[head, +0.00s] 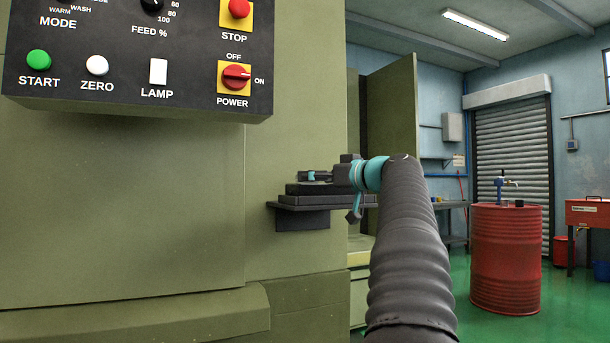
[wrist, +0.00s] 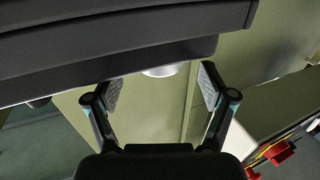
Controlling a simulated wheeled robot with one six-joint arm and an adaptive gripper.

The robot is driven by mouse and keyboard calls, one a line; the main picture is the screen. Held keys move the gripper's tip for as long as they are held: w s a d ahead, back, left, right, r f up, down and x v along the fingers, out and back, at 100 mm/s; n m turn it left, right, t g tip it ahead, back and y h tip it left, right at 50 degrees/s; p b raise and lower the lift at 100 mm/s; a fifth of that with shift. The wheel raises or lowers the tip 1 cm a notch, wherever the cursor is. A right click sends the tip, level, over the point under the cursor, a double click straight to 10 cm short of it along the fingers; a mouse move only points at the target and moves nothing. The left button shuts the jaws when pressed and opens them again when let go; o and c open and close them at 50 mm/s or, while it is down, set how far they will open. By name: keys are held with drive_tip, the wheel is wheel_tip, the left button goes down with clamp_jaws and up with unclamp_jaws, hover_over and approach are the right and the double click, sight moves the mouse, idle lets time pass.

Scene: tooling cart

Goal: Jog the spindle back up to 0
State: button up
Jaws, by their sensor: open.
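My gripper (head: 312,177) is at the right side of the green machine (head: 130,220), just above a dark stepped block on a small shelf (head: 303,222). In the wrist view my gripper (wrist: 161,84) has its fingers spread, with nothing held between them. A dark slab (wrist: 110,45) crosses the top of that view, and a pale round part (wrist: 160,71) shows under its edge between the fingertips. The control panel (head: 190,100) is at upper left. Its red power knob (head: 236,77) has its mark toward ON. I cannot make out a spindle or a position readout.
The panel also has a green START button (head: 38,59), a white ZERO button (head: 97,65), a LAMP switch (head: 158,71) and a red STOP button (head: 239,9). A red drum (head: 505,260) stands on the green floor at right. The floor around the drum is mostly clear.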

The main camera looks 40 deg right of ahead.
drive_tip(key=shift+w+a+p, duration=0.15)
drive_tip(key=shift+w+p, duration=0.05)
drive_tip(key=shift+w, duration=0.9)
drive_tip(key=shift+w+a+p, duration=0.1)
drive_tip(key=shift+w+p, duration=0.05)
drive_tip(key=shift+w, duration=0.9)
drive_tip(key=c, duration=1.2)
drive_tip(key=shift+f+m+h+b, duration=0.1)
drive_tip(key=shift+m+h+b, duration=0.35)
drive_tip(key=shift+h, duration=0.15)
